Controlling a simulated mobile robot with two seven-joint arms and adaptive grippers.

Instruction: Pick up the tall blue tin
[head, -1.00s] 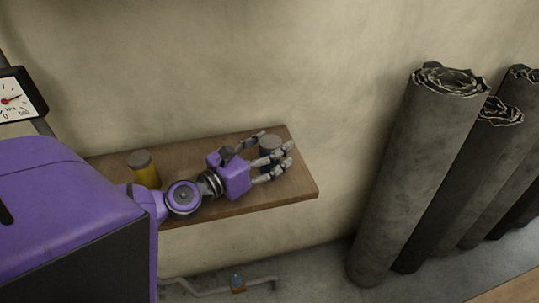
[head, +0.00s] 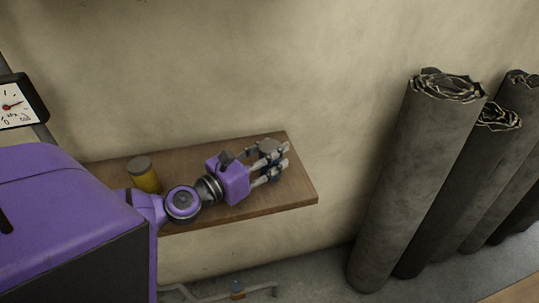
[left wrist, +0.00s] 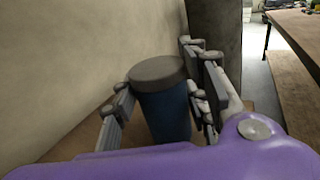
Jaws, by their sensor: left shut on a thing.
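The tall blue tin (left wrist: 165,112) has a grey lid and stands upright on the wooden shelf, between the fingers in the left wrist view. In the head view mostly its grey lid (head: 268,146) shows, with the fingers around it. My left gripper (head: 270,162) is shut on the tin, with fingers on both sides of it; it also shows in the left wrist view (left wrist: 165,105). The lower part of the tin is hidden in the head view by the fingers. My right gripper is not in view.
A yellow tin (head: 144,175) with a grey lid stands on the wooden shelf (head: 299,190), left of the gripper. The wall rises behind the shelf. Several tall dark rolls (head: 420,180) stand at the right. A gauge (head: 17,103) hangs at the far left.

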